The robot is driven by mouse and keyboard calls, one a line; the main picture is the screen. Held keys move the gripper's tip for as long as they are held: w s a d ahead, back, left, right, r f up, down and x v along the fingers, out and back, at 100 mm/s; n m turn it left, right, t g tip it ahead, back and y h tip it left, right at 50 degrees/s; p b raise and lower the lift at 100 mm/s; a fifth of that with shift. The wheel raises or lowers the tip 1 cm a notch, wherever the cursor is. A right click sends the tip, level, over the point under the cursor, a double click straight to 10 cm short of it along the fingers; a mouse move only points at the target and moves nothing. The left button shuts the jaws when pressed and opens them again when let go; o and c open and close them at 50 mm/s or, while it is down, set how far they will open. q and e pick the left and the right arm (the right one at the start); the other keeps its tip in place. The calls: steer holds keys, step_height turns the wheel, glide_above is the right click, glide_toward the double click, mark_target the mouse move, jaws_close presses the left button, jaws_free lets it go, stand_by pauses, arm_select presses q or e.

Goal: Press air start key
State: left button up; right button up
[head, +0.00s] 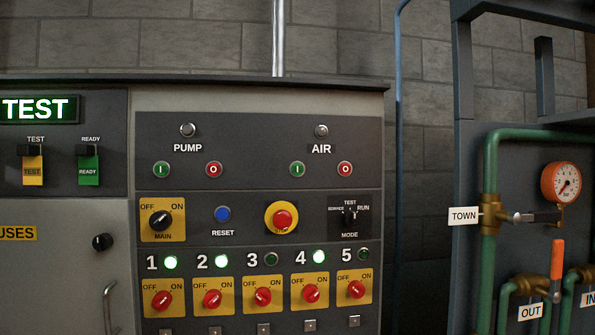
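The AIR section is at the upper right of the grey control panel (260,125) in the head view. Its green key marked I (297,169) is at the left under the AIR label. A red key marked O (345,169) is to its right. The AIR lamp (321,130) above looks unlit. The PUMP section to the left has a similar green key (161,169), red key (214,169) and grey lamp (188,130). Neither of my grippers shows in the view.
Below are a MAIN switch (160,220), a blue RESET button (222,214), a red emergency button (282,218), a MODE switch (350,216) and several red rotary switches. Green pipes (489,250) with a gauge (562,183) stand at the right. A brick wall (425,100) is behind.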

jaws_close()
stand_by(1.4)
